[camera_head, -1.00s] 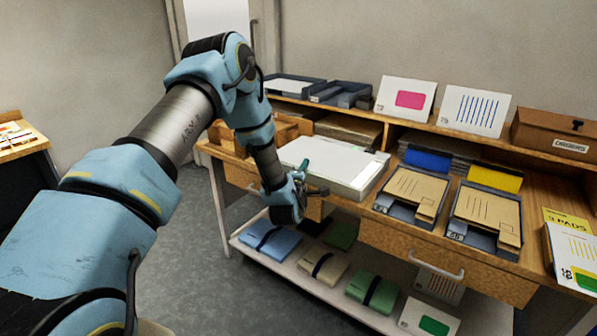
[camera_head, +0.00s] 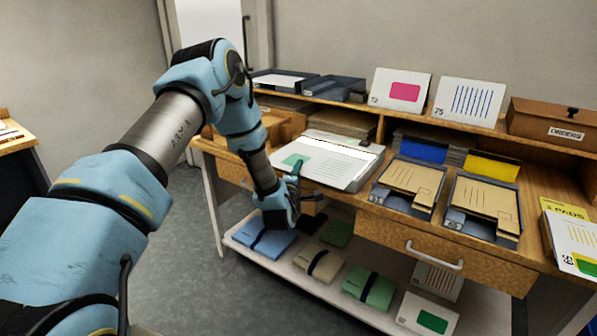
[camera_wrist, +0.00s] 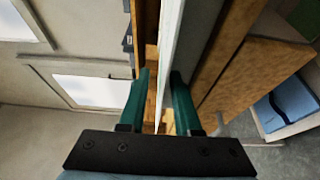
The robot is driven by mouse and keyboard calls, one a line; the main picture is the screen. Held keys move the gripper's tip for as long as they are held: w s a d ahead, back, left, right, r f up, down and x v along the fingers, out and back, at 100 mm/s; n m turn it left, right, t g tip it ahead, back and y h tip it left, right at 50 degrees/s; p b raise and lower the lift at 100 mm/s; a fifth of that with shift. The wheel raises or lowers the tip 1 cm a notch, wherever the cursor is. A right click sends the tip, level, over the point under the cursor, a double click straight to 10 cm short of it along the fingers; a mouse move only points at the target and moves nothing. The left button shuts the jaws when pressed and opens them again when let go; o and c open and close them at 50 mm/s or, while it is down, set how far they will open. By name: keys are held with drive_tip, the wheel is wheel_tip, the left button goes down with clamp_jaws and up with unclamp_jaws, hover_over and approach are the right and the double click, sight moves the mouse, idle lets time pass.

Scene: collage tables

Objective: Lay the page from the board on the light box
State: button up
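A white page (camera_head: 325,167) with a green block and printed lines lies over the light box (camera_head: 368,152), a flat pale box on the desk at centre. Its near edge reaches the box's front. My gripper (camera_head: 295,182) is at this front edge. In the wrist view my gripper (camera_wrist: 162,85) has its two green fingers apart, one on each side of the page's edge (camera_wrist: 170,60). A gap shows beside the left finger; whether the right finger touches is unclear. In the head view the wrist partly hides the fingers.
Two trays of brown folders (camera_head: 410,188) stand right of the light box. Cards with a pink block (camera_head: 400,91) and blue lines (camera_head: 468,105) stand on the upper shelf, near a brown box (camera_head: 562,128). Folded cloth-like bundles (camera_head: 264,238) lie on the lower shelf.

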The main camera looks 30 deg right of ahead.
drive_tip(key=shift+o, duration=0.2)
drive_tip(key=shift+s+a, duration=0.1)
drive_tip(key=b+v, duration=0.2)
drive_tip(key=v, duration=0.8)
drive_tip(key=shift+s+b, duration=0.2)
drive_tip(key=shift+b, duration=0.1)
